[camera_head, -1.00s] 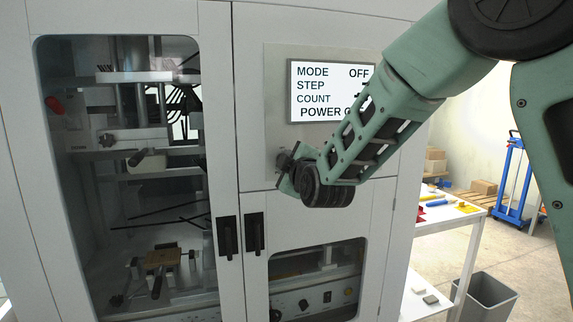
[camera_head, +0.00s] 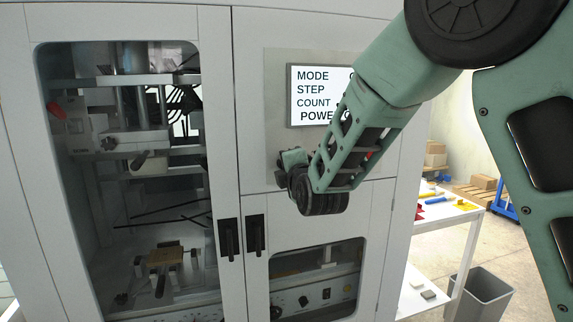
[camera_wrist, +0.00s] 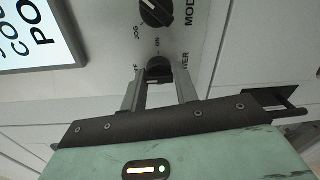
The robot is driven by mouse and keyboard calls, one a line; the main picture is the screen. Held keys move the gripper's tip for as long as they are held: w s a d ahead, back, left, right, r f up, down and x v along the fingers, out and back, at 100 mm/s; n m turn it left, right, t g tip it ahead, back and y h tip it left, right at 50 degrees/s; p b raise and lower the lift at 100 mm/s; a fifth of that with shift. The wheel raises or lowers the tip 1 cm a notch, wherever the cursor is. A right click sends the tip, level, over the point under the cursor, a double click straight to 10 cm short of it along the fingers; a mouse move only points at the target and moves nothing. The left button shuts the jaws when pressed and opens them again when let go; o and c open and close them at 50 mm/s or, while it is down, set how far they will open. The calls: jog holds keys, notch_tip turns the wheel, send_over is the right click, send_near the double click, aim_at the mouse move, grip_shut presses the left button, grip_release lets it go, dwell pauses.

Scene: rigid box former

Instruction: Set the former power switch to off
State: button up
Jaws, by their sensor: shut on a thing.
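The former's power switch (camera_wrist: 159,70) is a black rotary knob on the grey panel. In the wrist view it sits between the two fingers of my gripper (camera_wrist: 159,80), which is shut on it. An "ON" label shows above the knob, and part of "POWER" is to its right. A label at its left is mostly covered by a finger. I cannot tell clearly which way the knob points. In the head view my wrist (camera_head: 292,162) is against the panel and hides the knob. The display (camera_head: 310,98) reads MODE, STEP, COUNT and POWER; my arm covers the values.
The black mode knob (camera_wrist: 157,12) is close above the power switch, with a "JOG" label. Two black door handles (camera_head: 242,236) are below my wrist. A white table (camera_head: 440,213) with small items and a grey bin (camera_head: 482,296) stand at the right.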

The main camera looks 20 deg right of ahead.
jog(key=shift+r, duration=0.15)
dwell(0.3)
jog(key=o, duration=0.9)
jog(key=shift+o, duration=0.2)
jog(key=s+b, duration=0.4)
jog(key=s, duration=1.3)
jog(key=shift+s+r, duration=0.2)
jog(key=shift+r, duration=0.2)
jog(key=shift+a, duration=0.1)
